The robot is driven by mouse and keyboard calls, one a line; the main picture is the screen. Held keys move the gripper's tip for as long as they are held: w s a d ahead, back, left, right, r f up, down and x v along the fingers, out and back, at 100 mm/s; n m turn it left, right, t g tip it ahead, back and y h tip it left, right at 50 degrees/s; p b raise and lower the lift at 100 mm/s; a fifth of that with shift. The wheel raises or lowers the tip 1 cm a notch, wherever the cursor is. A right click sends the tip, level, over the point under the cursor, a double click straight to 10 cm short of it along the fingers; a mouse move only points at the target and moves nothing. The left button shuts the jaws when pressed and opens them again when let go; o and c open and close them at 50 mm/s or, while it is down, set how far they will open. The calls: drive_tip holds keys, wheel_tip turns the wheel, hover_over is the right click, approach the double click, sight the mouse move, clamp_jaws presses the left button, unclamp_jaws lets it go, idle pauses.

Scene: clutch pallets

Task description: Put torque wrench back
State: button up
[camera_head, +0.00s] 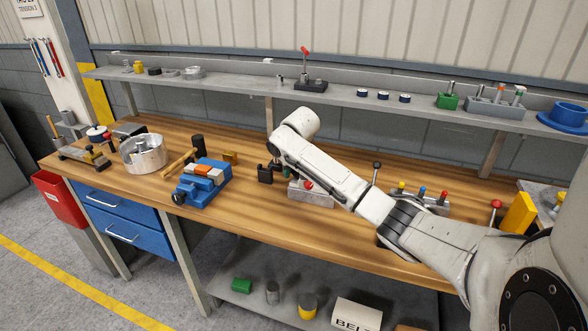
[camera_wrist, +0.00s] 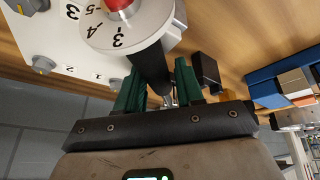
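In the wrist view my gripper (camera_wrist: 160,85) has its green fingers on either side of a black shaft (camera_wrist: 150,65). The shaft nearly fills the gap, but I cannot tell whether the fingers press on it. The shaft runs to a pale round dial (camera_wrist: 105,35) marked 3, 4, 5, with a red part on top. I cannot tell for sure which thing is the torque wrench. Several slim tools (camera_head: 44,57) hang on the left post.
A shelf (camera_head: 235,87) runs along the back. The bench front between vise and grey block is clear.

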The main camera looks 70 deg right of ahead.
drive_tip(key=shift+o, duration=1.1)
drive_tip(key=shift+s+f, duration=0.2)
drive_tip(key=shift+f, duration=0.25)
drive_tip(key=shift+s, duration=0.15)
drive_tip(key=shift+d+r, duration=0.1)
drive_tip(key=shift+r, duration=0.1)
drive_tip(key=v, duration=1.3)
drive_tip(key=shift+w+r, duration=0.2)
drive_tip(key=shift+w, duration=0.15)
drive_tip(key=shift+d, duration=0.15)
